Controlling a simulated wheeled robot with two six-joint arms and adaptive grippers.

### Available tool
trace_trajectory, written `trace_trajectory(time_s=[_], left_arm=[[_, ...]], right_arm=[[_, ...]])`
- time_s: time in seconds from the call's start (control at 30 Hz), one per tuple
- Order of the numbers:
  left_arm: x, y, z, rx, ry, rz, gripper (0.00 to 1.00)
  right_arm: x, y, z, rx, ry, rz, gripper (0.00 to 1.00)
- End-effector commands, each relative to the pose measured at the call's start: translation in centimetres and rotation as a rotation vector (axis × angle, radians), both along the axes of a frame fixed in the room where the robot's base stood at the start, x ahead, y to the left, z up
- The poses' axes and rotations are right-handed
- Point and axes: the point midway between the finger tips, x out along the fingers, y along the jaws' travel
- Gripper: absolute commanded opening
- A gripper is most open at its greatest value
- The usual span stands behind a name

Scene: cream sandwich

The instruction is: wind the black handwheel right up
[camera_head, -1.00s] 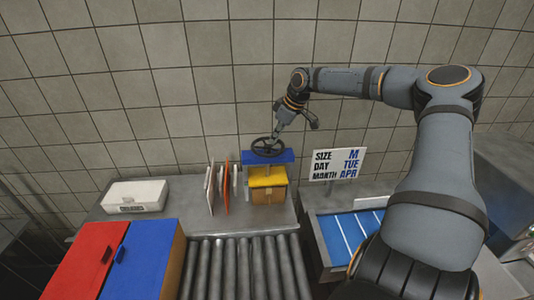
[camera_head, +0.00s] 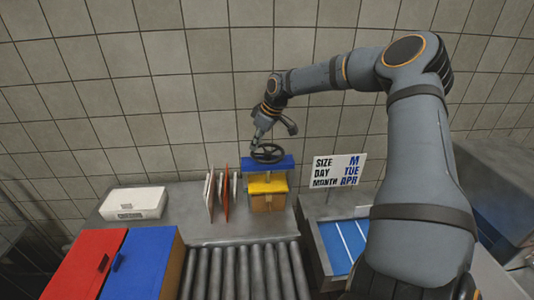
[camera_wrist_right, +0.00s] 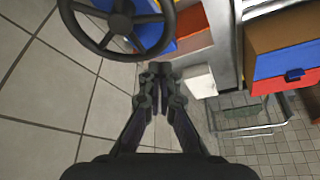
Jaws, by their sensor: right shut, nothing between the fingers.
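The black handwheel (camera_head: 267,153) lies flat on top of a blue block (camera_head: 281,163), above a yellow plate (camera_head: 268,186) and a tan box (camera_head: 262,203), at the back of the counter. In the right wrist view the handwheel (camera_wrist_right: 120,23) shows its hub, spokes and rim at the upper left. My right gripper (camera_head: 256,142) is shut and empty, pointing down at the wheel's left side. In the right wrist view its fingertips (camera_wrist_right: 159,70) are close beside the rim; I cannot tell if they touch it. My left gripper is out of view.
White and red upright panels (camera_head: 224,195) stand left of the wheel's stand. A sign (camera_head: 338,171) stands to the right. A white box (camera_head: 133,203) is farther left. A roller conveyor (camera_head: 245,272) and red and blue covers (camera_head: 143,263) are in front. The tiled wall is close behind.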

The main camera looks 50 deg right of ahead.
Motion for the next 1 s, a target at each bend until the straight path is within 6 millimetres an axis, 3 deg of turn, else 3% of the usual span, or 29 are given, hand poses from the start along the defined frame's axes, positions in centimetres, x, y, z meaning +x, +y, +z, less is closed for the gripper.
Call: trace_trajectory(time_s=[1.0], left_arm=[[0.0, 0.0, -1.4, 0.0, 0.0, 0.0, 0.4]], right_arm=[[-0.1, 0.0, -2.5, 0.001, 0.001, -0.001, 0.0]])
